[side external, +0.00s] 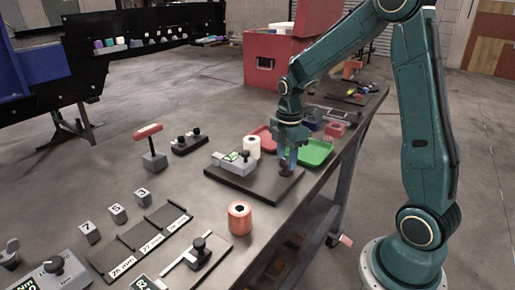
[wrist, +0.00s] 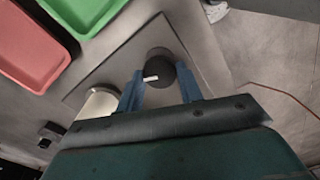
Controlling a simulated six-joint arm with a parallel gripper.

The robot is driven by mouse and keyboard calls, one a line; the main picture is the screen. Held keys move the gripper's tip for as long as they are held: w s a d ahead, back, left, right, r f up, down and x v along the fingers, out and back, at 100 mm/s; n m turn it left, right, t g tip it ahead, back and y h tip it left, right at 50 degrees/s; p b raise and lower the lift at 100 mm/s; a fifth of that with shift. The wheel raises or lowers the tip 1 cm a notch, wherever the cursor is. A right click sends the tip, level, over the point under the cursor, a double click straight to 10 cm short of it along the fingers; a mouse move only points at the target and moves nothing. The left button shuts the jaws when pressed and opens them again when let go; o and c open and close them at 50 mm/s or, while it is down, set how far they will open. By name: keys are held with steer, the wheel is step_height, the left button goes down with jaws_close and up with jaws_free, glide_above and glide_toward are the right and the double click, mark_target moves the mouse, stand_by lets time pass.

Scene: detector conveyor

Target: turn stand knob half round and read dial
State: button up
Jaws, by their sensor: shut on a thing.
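The stand's dark base plate (side external: 262,186) lies on the bench in the side external view; it also shows in the wrist view (wrist: 105,72). The stand knob (wrist: 160,67) is round and black with a white mark pointing left in the wrist view. In the side external view the knob (side external: 286,170) is partly hidden by my fingers. My gripper (wrist: 160,82) points down, its blue fingers shut on the knob from both sides; it also shows in the side external view (side external: 288,158). A grey unit (side external: 228,162) with a small green-and-white face sits on the plate, too small to read.
A green tray (side external: 315,152) and a red tray (side external: 263,134) lie beyond my gripper. A copper-coloured spool (side external: 240,218) and a slotted black board (side external: 140,244) are nearer the camera. The bench's right edge runs close by.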

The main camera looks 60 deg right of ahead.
mark_target(286, 161)
steer(key=shift+w+r+n, duration=0.1)
steer(key=shift+n, duration=1.9)
steer(key=o, duration=1)
step_height(286, 161, up, 14)
steer(key=shift+a, duration=0.1)
